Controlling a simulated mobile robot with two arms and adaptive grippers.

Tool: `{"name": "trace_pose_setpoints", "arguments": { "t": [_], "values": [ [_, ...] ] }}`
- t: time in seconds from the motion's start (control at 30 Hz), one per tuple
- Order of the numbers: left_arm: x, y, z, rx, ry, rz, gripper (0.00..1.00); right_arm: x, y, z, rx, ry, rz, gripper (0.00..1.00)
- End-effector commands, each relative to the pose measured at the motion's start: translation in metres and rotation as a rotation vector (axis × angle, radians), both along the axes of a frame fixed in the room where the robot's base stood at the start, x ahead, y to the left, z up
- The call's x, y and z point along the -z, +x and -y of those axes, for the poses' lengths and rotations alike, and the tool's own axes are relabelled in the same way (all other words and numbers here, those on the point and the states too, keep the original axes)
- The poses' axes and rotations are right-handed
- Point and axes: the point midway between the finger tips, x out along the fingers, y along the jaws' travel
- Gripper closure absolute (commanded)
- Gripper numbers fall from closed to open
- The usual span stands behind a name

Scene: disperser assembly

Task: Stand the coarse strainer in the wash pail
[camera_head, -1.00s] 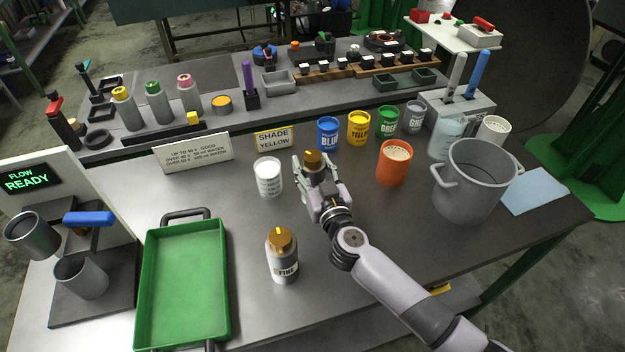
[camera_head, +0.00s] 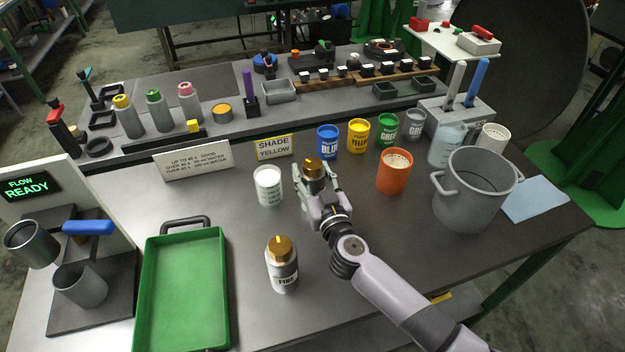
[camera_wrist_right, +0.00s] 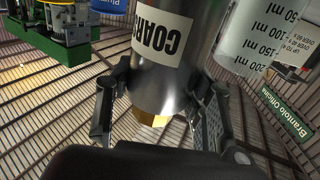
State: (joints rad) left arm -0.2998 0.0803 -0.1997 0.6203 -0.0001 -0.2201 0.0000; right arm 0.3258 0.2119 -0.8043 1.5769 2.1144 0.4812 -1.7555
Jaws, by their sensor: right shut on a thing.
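My right gripper (camera_head: 322,195) is shut on the coarse strainer, a grey metal cylinder with a gold cap (camera_head: 313,168). The wash pail (camera_head: 470,205) is a large grey pot with side handles at the right, clearly apart from the strainer. My left gripper is out of view.
A white measuring beaker (camera_head: 268,187) stands close left of my right gripper. An orange cup (camera_head: 393,178) stands between the gripper and the pail. A similar canister marked FINE (camera_head: 282,268) and a green tray (camera_head: 185,290) are nearer. Paint cans (camera_head: 358,136) line the back.

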Motion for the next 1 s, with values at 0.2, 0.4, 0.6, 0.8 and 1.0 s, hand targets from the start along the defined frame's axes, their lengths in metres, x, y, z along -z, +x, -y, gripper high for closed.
{"name": "trace_pose_setpoints", "arguments": {
  "t": [0.2, 0.4, 0.6, 0.8, 1.0],
  "values": [
    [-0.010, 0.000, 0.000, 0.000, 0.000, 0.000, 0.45, -0.021, 0.001, 0.000, -0.002, 0.001, 0.009, 1.00],
    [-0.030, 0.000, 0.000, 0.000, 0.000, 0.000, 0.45, -0.058, 0.001, 0.000, -0.001, 0.002, 0.012, 1.00],
    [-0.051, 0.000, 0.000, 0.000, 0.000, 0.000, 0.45, -0.113, 0.001, 0.000, -0.002, 0.003, 0.015, 1.00],
    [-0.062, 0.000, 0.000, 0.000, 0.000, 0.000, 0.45, -0.160, 0.001, 0.000, -0.002, 0.001, 0.012, 1.00],
    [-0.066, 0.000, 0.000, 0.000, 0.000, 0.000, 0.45, -0.190, 0.001, 0.000, -0.001, 0.002, 0.011, 1.00]
  ]
}}
